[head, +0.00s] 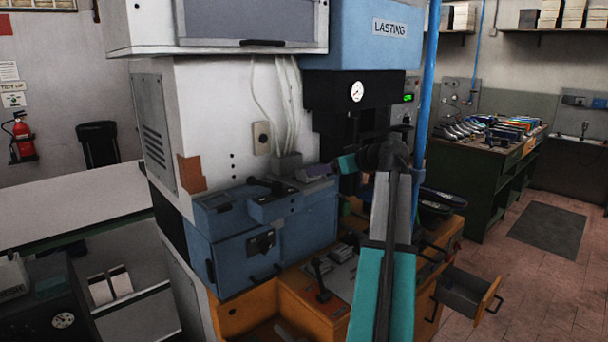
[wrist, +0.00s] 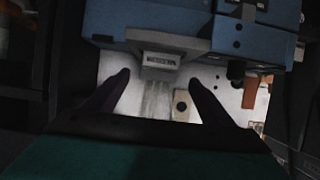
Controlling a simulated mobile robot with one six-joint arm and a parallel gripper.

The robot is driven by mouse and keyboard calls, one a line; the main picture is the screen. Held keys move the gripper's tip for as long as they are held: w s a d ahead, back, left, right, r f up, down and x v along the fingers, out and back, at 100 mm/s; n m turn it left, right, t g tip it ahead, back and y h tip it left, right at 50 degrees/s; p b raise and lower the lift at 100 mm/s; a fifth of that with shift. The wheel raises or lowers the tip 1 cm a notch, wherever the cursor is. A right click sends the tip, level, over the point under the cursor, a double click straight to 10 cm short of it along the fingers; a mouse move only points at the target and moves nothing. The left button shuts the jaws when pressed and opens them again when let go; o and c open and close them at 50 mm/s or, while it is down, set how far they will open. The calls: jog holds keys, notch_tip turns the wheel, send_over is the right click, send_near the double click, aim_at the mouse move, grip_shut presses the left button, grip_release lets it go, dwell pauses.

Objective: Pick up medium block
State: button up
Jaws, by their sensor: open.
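A grey block-like piece (wrist: 160,72) with a small dark label plate, too blurred to read surely, is ahead of my gripper (wrist: 160,80) in the wrist view. It may be the medium block; I cannot be sure. It appears to match the grey box (head: 284,163) at the foot of the pale cables in the head view. My gripper's two dark fingers are spread apart with nothing between them, their tips near the piece. In the head view my gripper (head: 312,173) points left, close to the box; whether they touch is unclear.
The blue machine housing (head: 263,238) with a black lever (head: 266,186) lies below the gripper. A white panel (head: 225,105) with cables and a beige outlet (head: 261,137) rises behind. A blue pipe (head: 428,80) stands near my arm. An open drawer (head: 466,290) juts out lower right.

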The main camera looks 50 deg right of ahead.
jog(key=shift+p+x, duration=0.35)
jog(key=shift+x, duration=1.55)
jog(key=shift+w+p, duration=0.4)
jog(key=shift+w, duration=0.1)
jog(key=p+x, duration=0.1)
jog(key=x, duration=0.2)
jog(key=shift+w+d+p, duration=0.1)
jog(key=shift+w+p, duration=0.15)
jog(key=shift+p, duration=0.1)
jog(key=shift+w+f, duration=0.25)
jog(key=shift+w, duration=0.05)
jog(key=c, duration=1.4)
